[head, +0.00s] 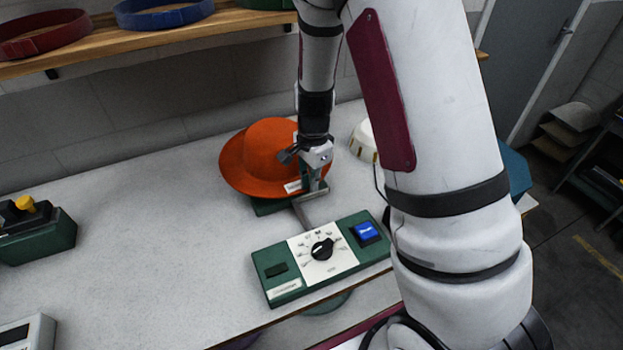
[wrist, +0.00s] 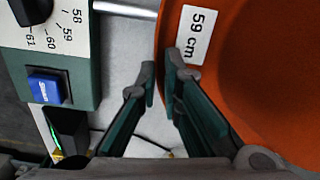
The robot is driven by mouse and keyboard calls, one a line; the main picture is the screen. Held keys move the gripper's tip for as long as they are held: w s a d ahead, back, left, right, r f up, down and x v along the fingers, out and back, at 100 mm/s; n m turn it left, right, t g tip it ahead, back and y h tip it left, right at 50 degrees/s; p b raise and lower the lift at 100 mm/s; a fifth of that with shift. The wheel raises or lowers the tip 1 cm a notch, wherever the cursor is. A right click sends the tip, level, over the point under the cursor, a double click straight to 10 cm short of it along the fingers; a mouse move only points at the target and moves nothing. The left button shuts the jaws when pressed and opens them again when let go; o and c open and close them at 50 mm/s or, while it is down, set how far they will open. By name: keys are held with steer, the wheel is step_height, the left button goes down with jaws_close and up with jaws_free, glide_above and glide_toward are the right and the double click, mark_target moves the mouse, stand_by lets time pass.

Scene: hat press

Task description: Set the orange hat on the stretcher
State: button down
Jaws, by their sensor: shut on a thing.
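The orange hat (head: 262,150) is crown up at the middle of the table, over a green base (head: 270,208) of the stretcher. The brim hides most of that base, so I cannot tell whether the hat rests fully on it. My gripper (head: 308,170) is at the hat's right side. In the wrist view, my gripper (wrist: 160,82) is shut on the brim edge, one finger on each side. A white "59 cm" label (wrist: 194,36) is on the hat (wrist: 260,70). A metal rod joins the base to the green control box (head: 275,262) with a black dial (head: 322,248) and blue button (head: 367,232).
A white domed object (head: 363,140) stands right of the hat, partly behind my arm. A green box with a yellow knob (head: 38,232) is at the left. A wooden shelf (head: 130,52) with hat bands runs along the back. The table's left middle is clear.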

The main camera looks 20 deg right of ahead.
steer(key=shift+f, duration=0.1)
steer(key=c, duration=1.7)
jaws_free()
steer(key=shift+o, duration=0.2)
step_height(320, 180, up, 12)
steer(key=s+a+r+n+t+y, duration=0.1)
steer(key=s+a+r+n+t, duration=0.15)
steer(key=s+r+n, duration=0.75)
steer(key=s+r+n+t, duration=0.1)
steer(key=s+r+n, duration=0.2)
steer(key=s, duration=0.3)
steer(key=s+a+r+n+t+h, duration=0.1)
steer(key=s+r+n, duration=0.1)
steer(key=s+r, duration=0.2)
steer(key=shift+s+a+r+n+t, duration=0.2)
steer(key=shift+s+a+n+t, duration=0.15)
steer(key=shift+s, duration=0.6)
